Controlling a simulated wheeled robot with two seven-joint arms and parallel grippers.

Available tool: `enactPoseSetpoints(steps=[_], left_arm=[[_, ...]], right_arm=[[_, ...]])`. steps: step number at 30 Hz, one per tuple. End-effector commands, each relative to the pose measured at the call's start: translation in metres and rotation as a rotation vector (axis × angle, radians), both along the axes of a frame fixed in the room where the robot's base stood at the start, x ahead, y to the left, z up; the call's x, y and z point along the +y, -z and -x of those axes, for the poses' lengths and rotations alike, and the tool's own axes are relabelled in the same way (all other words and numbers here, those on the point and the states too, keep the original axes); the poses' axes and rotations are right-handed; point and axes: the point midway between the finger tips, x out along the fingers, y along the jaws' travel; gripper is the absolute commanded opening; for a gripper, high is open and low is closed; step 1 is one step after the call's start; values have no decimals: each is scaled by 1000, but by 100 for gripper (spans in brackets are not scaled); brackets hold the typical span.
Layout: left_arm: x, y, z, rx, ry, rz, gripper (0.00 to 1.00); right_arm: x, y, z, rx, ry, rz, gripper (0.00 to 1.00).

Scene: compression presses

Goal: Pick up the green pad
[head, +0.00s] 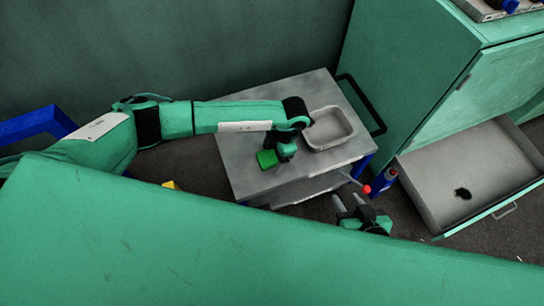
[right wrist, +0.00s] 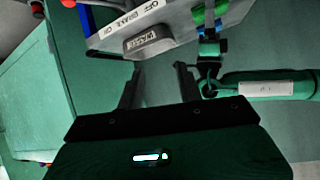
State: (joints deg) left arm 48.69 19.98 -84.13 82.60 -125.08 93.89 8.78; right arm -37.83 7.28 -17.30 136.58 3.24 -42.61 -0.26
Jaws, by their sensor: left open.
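The bright green pad (head: 266,159) lies on the grey top of the cart (head: 240,172), near its front left part, in the head view. My left gripper (head: 283,155) is open and points down just right of the pad, very close to it. I cannot tell whether they touch. In the right wrist view my left gripper (right wrist: 208,47) shows at the cart's edge, with bright green patches beyond it. My right gripper (head: 346,200) is open and empty, in front of the cart and apart from it. Its two separated fingers also show in the right wrist view (right wrist: 158,80).
A grey tray (head: 346,139) stands on the cart, right of my left gripper. An open drawer (head: 425,207) of the green cabinet (head: 420,80) juts out at right, holding a small dark object.

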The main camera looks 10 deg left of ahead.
Motion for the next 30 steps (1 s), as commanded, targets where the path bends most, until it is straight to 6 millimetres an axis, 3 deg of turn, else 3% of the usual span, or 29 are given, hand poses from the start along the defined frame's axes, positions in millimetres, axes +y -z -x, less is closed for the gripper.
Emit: enactPoseSetpoints(steps=[2,9,23,30], left_arm=[[0,1,0,0,0,0,80],[0,1,0,0,0,0,33],[0,-8,0,-1,0,-1,32],[0,-54,-1,-4,2,2,32]], right_arm=[[0,1,0,0,0,0,36],[0,1,0,0,0,0,36],[0,-5,0,1,0,0,36],[-16,-5,5,96,14,55,36]])
